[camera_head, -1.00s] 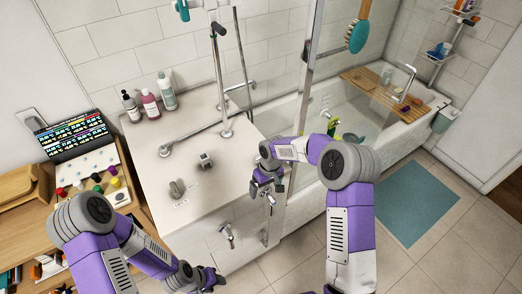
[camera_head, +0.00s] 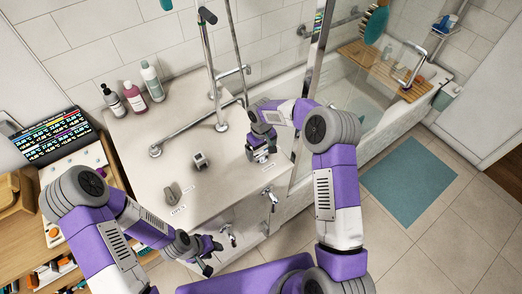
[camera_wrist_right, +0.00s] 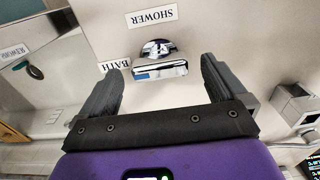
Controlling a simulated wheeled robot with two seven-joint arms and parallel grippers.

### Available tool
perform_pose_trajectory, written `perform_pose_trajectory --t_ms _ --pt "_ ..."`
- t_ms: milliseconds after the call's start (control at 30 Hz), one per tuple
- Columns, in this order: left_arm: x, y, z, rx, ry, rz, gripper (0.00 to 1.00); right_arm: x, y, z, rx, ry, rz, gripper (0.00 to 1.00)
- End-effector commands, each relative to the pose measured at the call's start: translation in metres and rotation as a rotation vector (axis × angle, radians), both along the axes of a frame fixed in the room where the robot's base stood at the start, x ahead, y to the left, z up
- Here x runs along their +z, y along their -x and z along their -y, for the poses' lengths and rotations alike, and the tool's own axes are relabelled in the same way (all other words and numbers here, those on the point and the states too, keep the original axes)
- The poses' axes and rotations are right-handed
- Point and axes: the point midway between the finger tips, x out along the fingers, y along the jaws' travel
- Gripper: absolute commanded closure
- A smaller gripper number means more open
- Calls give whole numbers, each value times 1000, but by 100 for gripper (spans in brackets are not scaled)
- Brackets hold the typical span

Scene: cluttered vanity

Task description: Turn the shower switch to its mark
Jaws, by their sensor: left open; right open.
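The shower switch (camera_wrist_right: 159,58) is a chrome knob with a flat bar handle and a blue patch at its left end in the right wrist view. The SHOWER label (camera_wrist_right: 152,17) lies above it and the BATH label (camera_wrist_right: 115,64) to its left. The bar lies roughly crosswise between the fingertips of my right gripper (camera_wrist_right: 161,70), which is open; I see no clear contact. In the head view my right gripper (camera_head: 262,156) is over the counter's right part and largely covers the switch. My left gripper (camera_head: 208,258) is open and empty, low in front of the counter.
A grey knob (camera_head: 172,192) and a chrome square fitting (camera_head: 200,161) stand on the counter (camera_head: 225,182) left of my right gripper. Taps (camera_head: 228,236) stick out from its front. Bottles (camera_head: 133,97) stand at the back left. A glass panel post (camera_head: 316,80) rises to the right.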

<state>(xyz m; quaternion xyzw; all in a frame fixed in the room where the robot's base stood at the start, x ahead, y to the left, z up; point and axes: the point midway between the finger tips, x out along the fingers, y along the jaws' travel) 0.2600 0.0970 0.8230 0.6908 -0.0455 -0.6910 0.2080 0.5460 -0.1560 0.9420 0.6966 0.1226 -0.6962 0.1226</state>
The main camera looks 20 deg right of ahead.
Motion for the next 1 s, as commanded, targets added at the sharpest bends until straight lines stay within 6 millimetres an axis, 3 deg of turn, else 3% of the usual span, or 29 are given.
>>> perform_pose_trajectory --t_ms 167,433,800,1000 --pt "0 0 0 0 0 1 57 -14 0 0 0 0 0 2" --pt "0 -1 0 0 0 1 57 -16 0 0 0 0 1 2" --pt "0 -1 0 0 0 1 57 -16 0 0 0 0 0 57" --pt "-1 0 0 0 0 1 57 -17 0 0 -7 1 -1 58"
